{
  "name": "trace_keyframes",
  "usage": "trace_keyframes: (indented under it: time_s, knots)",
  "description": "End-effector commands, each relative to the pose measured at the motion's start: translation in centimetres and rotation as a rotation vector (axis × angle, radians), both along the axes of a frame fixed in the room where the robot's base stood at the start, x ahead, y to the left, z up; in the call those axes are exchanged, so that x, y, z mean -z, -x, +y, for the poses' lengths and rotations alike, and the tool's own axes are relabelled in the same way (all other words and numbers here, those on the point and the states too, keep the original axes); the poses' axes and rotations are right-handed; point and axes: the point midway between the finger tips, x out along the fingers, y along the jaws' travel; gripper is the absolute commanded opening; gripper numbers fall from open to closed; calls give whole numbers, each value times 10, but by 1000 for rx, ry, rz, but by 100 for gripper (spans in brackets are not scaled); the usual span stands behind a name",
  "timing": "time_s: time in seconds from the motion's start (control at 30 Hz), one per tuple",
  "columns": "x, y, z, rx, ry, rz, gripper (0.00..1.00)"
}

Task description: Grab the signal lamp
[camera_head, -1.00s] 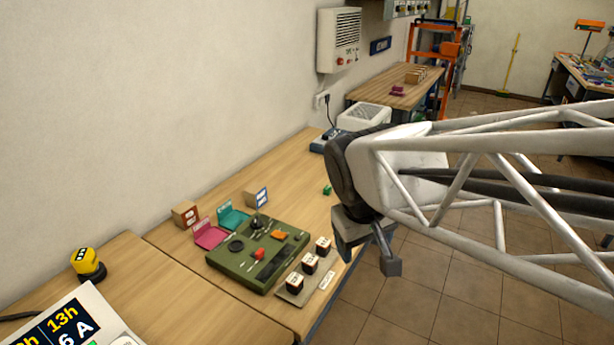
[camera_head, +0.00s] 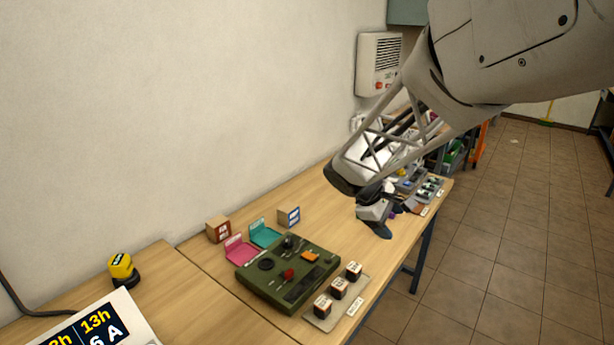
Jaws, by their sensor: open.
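A small yellow device on a black base (camera_head: 122,270), which looks like the signal lamp, stands upright at the left of the wooden table, near the wall. My gripper (camera_head: 375,218) is open and seems empty. It hangs over the right part of the table, far to the right of the yellow device and beyond the green control panel. Its fingers are small and partly dark in this view.
A green control panel (camera_head: 280,285) with knobs lies mid-table. Pink (camera_head: 240,251) and teal (camera_head: 265,235) holders and small boxes (camera_head: 218,229) stand behind it. Three labelled blocks on a tray (camera_head: 325,325) sit in front. A display (camera_head: 95,325) fills the lower left corner.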

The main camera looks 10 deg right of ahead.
Motion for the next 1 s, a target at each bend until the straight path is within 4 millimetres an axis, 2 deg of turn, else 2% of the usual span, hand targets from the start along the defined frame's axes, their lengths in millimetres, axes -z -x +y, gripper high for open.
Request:
trace_keyframes:
  time_s: [0.1, 0.47, 0.77, 1.0]
  knots:
    - [14, -27, -6, -63, 55, 53, 69]
    - [60, -106, -23, -260, 221, 207, 69]
    - [110, -168, -32, -424, 354, 340, 69]
    - [156, -216, -36, -557, 460, 446, 69]
